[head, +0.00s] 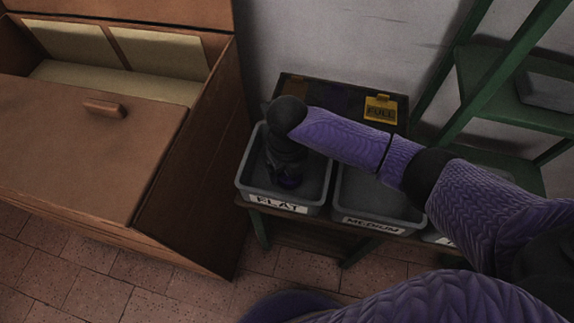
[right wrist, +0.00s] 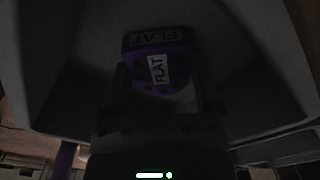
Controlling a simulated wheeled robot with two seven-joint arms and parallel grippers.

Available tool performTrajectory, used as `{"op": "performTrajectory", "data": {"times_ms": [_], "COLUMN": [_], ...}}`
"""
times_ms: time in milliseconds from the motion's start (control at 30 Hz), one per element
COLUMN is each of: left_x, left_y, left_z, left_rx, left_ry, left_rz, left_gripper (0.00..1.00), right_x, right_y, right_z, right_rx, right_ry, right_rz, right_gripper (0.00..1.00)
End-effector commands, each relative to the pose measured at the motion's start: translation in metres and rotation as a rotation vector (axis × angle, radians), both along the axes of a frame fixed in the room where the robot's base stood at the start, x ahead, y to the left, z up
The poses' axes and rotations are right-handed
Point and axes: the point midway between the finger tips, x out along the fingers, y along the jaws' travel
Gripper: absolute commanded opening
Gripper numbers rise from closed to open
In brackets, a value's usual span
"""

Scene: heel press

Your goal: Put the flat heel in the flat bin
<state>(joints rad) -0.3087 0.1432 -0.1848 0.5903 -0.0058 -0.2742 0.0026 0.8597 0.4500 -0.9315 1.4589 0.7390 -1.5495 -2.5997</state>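The flat heel (right wrist: 176,82) is a purple piece with a white FLAT tag, between the fingers of my right gripper in the right wrist view. A purple bit of it (head: 289,182) shows below the gripper in the head view. My right gripper (head: 286,176) points down inside the flat bin (head: 243,183), a grey bin with a FLAT label on its front. It also shows in the right wrist view (right wrist: 166,95). The dark picture does not show whether the fingers grip the heel or stand apart from it. My left gripper is not in view.
The medium bin (head: 410,217) stands right of the flat bin, on the same low green-legged bench. A brown wooden cabinet (head: 190,170) stands close at left, and a green shelf rack (head: 500,95) at right.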

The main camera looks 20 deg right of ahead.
Motion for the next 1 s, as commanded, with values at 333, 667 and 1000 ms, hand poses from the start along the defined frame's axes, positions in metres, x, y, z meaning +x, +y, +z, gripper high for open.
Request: {"op": "performTrajectory", "data": {"times_ms": [333, 667, 1000], "left_x": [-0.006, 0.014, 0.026], "left_y": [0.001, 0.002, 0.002], "left_z": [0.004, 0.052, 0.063], "left_rx": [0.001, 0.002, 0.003], "left_ry": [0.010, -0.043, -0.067], "left_rz": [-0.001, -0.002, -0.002], "left_gripper": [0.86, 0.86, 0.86], "right_x": [0.000, 0.001, 0.000], "right_y": [0.000, 0.000, 0.001], "right_z": [0.004, 0.095, 0.124], "right_rx": [0.000, 0.001, 0.001], "right_ry": [-0.002, -0.009, 0.000], "right_rz": [0.000, -0.001, 0.000], "right_gripper": [1.00, 1.00, 1.00]}}
